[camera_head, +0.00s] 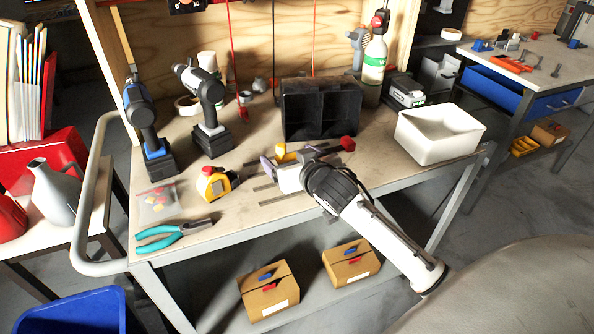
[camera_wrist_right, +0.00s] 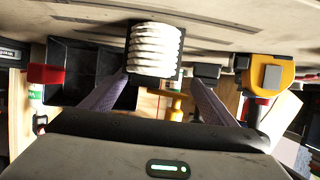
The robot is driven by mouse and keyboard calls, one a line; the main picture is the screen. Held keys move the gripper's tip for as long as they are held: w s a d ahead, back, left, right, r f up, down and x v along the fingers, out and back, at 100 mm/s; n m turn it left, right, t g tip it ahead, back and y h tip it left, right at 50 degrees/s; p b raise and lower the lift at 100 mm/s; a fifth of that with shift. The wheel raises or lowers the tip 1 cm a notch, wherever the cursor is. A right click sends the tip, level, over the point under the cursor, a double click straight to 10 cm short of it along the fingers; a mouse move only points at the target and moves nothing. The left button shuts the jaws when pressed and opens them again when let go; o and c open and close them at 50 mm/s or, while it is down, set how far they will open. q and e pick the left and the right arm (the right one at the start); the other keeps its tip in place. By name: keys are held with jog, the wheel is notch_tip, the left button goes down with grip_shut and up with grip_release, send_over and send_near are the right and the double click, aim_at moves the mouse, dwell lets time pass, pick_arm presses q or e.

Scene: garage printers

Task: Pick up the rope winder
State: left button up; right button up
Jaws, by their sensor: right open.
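The rope winder (camera_wrist_right: 155,50) shows in the right wrist view as a black frame wrapped in coiled white rope. It lies on the workbench just beyond and between the fingertips of my right gripper (camera_wrist_right: 160,80). The two purple-grey fingers are spread apart, one on each side of it, with nothing visibly gripped. In the head view my right gripper (camera_head: 289,160) reaches low over the middle of the bench, and I cannot clearly make out the winder there. My left gripper is not in view.
A yellow tape measure (camera_head: 213,183) and teal pliers (camera_head: 172,234) lie to the left. A bar clamp with a red end (camera_head: 347,144) and a black organizer (camera_head: 320,108) are close behind my gripper. A white bin (camera_head: 438,134) stands right. Two drills (camera_head: 206,105) stand at the back left.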

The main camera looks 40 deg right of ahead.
jog(key=shift+c, duration=0.5)
jog(key=shift+s+a, duration=0.1)
jog(key=c, duration=1.4)
jog(key=shift+o, duration=0.2)
